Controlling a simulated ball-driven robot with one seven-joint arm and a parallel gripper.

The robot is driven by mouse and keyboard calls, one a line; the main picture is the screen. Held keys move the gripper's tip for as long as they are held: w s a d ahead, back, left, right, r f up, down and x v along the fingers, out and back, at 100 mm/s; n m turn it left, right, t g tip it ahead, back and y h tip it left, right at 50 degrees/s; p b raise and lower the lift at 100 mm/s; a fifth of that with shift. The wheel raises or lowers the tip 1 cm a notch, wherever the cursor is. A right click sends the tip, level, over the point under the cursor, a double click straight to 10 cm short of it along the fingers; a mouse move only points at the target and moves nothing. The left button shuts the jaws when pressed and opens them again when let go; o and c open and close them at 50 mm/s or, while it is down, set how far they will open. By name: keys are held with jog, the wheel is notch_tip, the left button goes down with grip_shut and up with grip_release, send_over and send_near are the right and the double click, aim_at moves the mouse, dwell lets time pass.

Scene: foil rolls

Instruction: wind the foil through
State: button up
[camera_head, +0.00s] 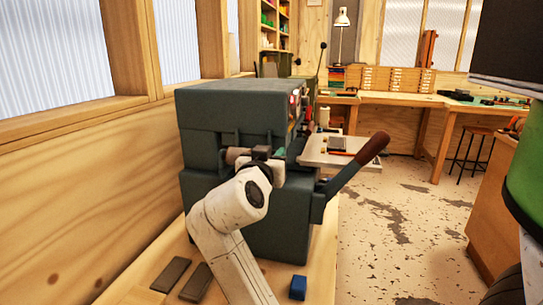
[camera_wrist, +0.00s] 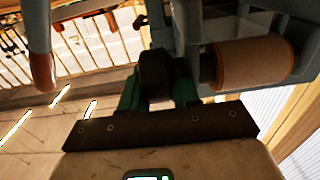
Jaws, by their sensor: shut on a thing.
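The dark grey-green press (camera_head: 245,110) stands on a wooden bench against the left wall. A copper-brown foil roll (camera_wrist: 250,63) sits on its spindle at right in the wrist view; its end also shows in the head view (camera_head: 236,155). A dark round knob (camera_wrist: 157,72) is beside the roll, in line with it. My gripper (camera_wrist: 157,92) has its green fingers on either side of this knob and is shut on it. In the head view my gripper (camera_head: 264,160) is at the press front, partly hidden by my white wrist.
A lever with a brown handle (camera_head: 372,148) sticks out to the right of the press. Two flat grey bars (camera_head: 183,278) and a blue block (camera_head: 298,287) lie on the bench. A light shelf (camera_head: 345,153) with small items is behind the lever.

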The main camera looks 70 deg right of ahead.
grip_shut()
jog(key=shift+r+p, duration=0.2)
jog(key=shift+p, duration=0.35)
jog(key=shift+r+y+p, duration=0.2)
jog(key=shift+y+p, duration=0.5)
jog(key=shift+p, duration=0.45)
jog(key=y+p, duration=0.2)
jog(key=p, duration=0.3)
jog(key=shift+d+r, duration=0.1)
jog(key=y+p, duration=0.1)
jog(key=p, duration=0.1)
jog(key=y+p, duration=0.2)
jog(key=p, duration=0.1)
jog(key=shift+w+d+f+g+p, duration=0.1)
jog(key=shift+d+f+g+p, duration=0.1)
jog(key=shift+g+p, duration=0.15)
jog(key=y+p, duration=0.2)
jog(key=p, duration=0.1)
jog(key=shift+f, duration=0.35)
jog(key=shift+f+y+p, duration=0.15)
jog(key=shift+y+p, duration=0.15)
jog(key=shift+p, duration=0.1)
jog(key=shift+f, duration=0.1)
